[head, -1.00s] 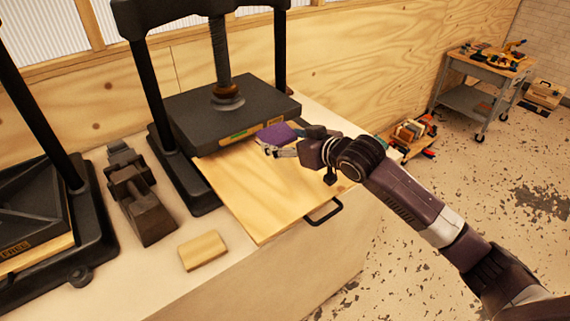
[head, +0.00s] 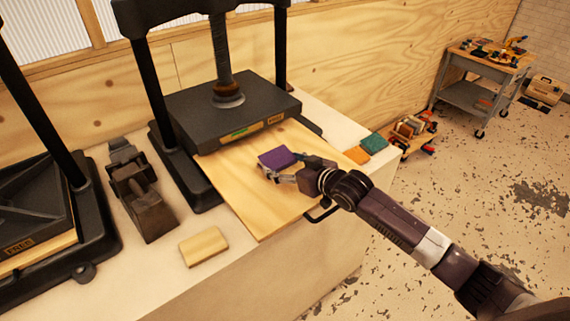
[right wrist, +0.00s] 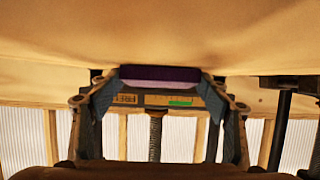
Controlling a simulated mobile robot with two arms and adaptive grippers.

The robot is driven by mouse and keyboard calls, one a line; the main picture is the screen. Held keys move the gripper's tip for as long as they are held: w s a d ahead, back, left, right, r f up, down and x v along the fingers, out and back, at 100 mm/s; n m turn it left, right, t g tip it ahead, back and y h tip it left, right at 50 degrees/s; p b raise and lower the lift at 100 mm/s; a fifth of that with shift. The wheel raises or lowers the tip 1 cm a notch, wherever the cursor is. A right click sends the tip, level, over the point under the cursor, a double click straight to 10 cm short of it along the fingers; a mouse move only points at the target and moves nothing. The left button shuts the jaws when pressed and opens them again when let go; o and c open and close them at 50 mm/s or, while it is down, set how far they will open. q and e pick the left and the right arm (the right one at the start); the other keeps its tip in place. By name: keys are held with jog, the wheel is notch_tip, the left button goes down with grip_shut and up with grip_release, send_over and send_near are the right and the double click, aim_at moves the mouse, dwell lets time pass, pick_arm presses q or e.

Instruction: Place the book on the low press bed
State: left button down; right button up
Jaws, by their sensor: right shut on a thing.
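The purple book (head: 275,157) is between the fingers of my right gripper (head: 286,168), which is shut on it. The low press bed is a pale wooden board (head: 238,190) pulled out from under the dark press plate (head: 230,110). The book is over the middle of this board, in front of the plate. In the right wrist view the book (right wrist: 160,73) shows edge-on between the fingertips (right wrist: 160,88), very close to the board; I cannot tell whether it touches. My left gripper is out of view.
A dark handle (head: 318,214) is on the board's front edge, partly behind my arm. A small wooden block (head: 204,247) and a dark iron tool (head: 145,200) lie left. A teal block (head: 374,143) and an orange block (head: 357,155) lie right. Another press (head: 35,210) stands far left.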

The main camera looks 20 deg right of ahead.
jog(key=o, duration=1.3)
jog(key=shift+f, duration=0.15)
jog(key=shift+r, duration=0.25)
jog(key=shift+s+d, duration=0.1)
jog(key=shift+s, duration=0.15)
jog(key=b+v, duration=0.1)
jog(key=v, duration=0.9)
jog(key=shift+s+d+b, duration=0.1)
jog(key=shift+b, duration=0.3)
jog(key=shift+s+d+r, duration=0.15)
jog(key=shift+s+r, duration=0.25)
jog(key=shift+s, duration=0.15)
